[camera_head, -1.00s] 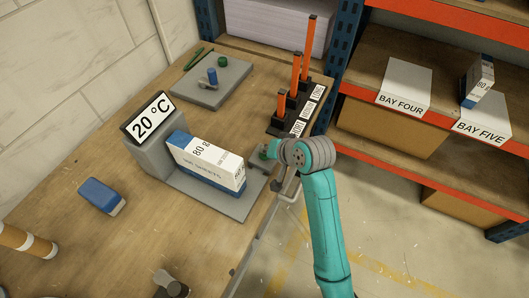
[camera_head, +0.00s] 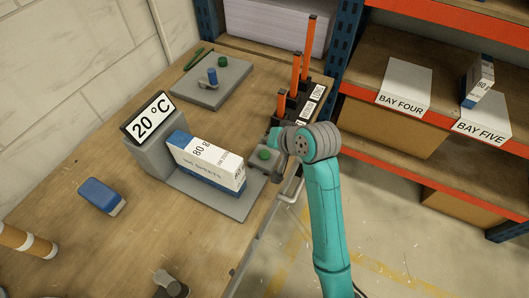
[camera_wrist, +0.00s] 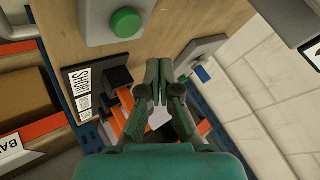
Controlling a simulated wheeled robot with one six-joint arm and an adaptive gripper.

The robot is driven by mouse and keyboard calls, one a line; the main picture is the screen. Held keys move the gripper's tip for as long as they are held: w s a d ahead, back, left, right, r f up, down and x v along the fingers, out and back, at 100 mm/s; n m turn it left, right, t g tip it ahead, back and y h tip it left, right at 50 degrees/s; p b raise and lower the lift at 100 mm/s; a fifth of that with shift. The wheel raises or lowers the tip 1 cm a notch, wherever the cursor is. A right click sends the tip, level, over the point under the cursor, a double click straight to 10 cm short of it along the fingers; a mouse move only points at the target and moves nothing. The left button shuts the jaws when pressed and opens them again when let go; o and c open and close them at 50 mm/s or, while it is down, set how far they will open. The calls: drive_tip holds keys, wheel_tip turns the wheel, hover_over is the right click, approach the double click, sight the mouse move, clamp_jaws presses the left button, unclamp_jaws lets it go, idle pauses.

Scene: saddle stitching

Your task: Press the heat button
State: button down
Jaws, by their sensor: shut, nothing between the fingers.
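A round green button (camera_head: 264,155) sits on a small grey box at the right end of the grey machine (camera_head: 155,150), whose display reads 20 °C. No label shows on the button. It also shows in the wrist view (camera_wrist: 126,22), at the top, left of and apart from the fingertips. My gripper (camera_wrist: 159,64) is shut and empty, its fingertips together. In the head view my gripper (camera_head: 277,142) is partly hidden by my wrist, just right of the button. A white and blue 80 g box (camera_head: 205,160) stands on the machine's plate.
A rack of orange posts (camera_head: 297,90) with size labels stands just beyond my gripper. A blue block (camera_head: 100,196) lies at left. Shelves (camera_head: 390,150) stand at right.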

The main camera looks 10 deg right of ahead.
drive_tip(key=shift+r, duration=0.95)
